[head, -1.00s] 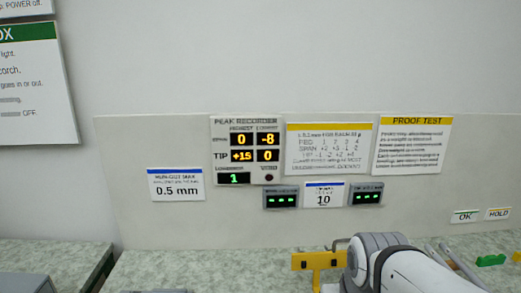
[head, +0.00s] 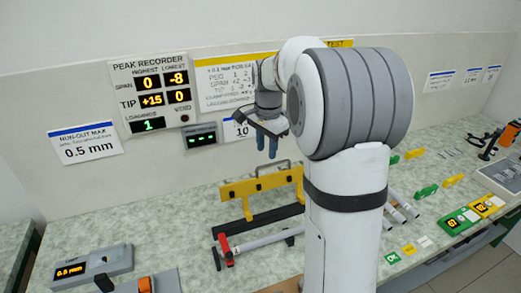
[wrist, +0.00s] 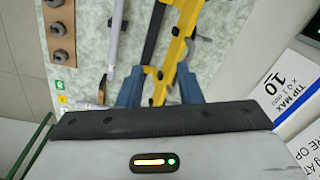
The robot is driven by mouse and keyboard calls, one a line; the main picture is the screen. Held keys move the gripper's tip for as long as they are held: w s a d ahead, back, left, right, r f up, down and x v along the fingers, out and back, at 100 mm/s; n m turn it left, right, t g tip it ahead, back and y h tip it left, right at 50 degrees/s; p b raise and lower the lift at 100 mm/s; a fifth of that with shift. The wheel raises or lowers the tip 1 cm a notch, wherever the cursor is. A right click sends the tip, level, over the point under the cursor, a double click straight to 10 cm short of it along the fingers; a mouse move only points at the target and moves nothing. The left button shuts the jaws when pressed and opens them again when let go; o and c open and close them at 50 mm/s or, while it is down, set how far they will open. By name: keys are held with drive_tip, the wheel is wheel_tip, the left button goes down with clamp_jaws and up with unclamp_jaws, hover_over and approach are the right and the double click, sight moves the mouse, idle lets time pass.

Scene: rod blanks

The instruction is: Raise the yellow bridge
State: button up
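The yellow bridge (head: 262,184) stands on the bench in the head view, a long yellow bar above dark rails. My gripper (head: 267,154) is above the bar with its two blue fingers pointing down, apart from it as far as I can tell. In the wrist view the fingers of my gripper (wrist: 158,78) are spread and empty. The yellow bridge (wrist: 178,48) runs up the picture beyond them, its near part between and below the fingertips. My arm covers the bridge's right end in the head view.
A white rod (head: 262,242) lies low in front of the bridge, with a red-handled part (head: 223,245) at its left. The peak recorder panel (head: 152,92) is on the back wall. A grey gauge box (head: 92,268) sits front left. Bare bench shows left of the bridge.

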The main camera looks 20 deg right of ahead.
sight(271, 164)
drive_tip(key=w+d+f+m, duration=0.1)
drive_tip(key=w, duration=0.1)
drive_tip(key=w+d+f+m, duration=0.1)
drive_tip(key=w, duration=0.1)
drive_tip(key=w+d+m, duration=0.2)
drive_tip(key=w, duration=0.1)
drive_tip(key=shift+f+g+p, duration=0.3)
drive_tip(key=shift+f+p, duration=0.05)
drive_tip(key=shift+f, duration=0.05)
drive_tip(key=shift+w+f+p, duration=0.1)
drive_tip(key=shift+f+p, duration=0.4)
drive_tip(key=shift+f, duration=3.4)
clamp_jaws()
drive_tip(key=shift+d, duration=0.1)
